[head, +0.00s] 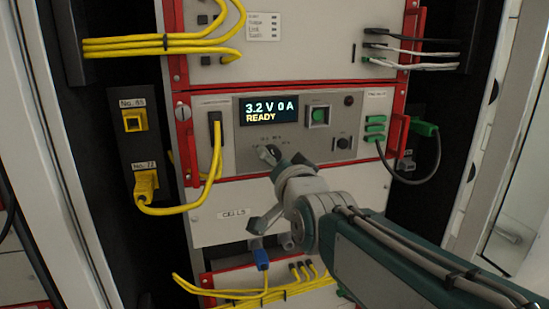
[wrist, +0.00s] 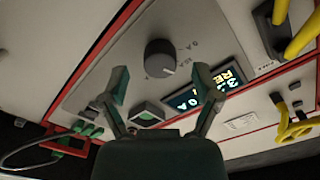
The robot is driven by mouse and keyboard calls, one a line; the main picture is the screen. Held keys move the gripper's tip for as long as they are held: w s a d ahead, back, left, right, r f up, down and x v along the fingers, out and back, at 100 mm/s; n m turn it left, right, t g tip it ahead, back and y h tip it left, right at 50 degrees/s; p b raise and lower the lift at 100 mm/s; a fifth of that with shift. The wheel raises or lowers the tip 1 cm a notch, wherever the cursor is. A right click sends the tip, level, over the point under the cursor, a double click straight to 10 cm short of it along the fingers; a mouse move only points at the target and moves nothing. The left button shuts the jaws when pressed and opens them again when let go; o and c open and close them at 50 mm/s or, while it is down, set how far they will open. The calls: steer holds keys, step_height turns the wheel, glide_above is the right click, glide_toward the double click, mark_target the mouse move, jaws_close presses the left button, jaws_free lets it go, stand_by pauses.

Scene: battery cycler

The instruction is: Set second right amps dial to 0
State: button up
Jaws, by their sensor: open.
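The dark round amps dial (wrist: 160,58) stands out from the grey instrument panel (wrist: 105,72), with small amp markings beside it. In the wrist view it lies ahead of my gripper (wrist: 163,84), whose two fingers are spread apart with nothing between them. In the head view my gripper (head: 281,161) is in front of the panel's lower left part and partly covers the dial. I cannot clearly read where the dial points. The display (head: 268,109) reads 3.2 V, 0 A and READY; it also shows in the wrist view, partly behind the right finger.
Yellow cables (head: 216,155) hang at left and a green plug (head: 424,128) with a dark cable is at right. Red rack handles (head: 184,145) flank the panel.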

steer(key=shift+x, duration=0.8)
jaws_close()
steer(key=shift+n, duration=0.5)
steer(key=n, duration=0.2)
steer(key=shift+n, duration=2.5)
steer(key=shift+r, duration=0.1)
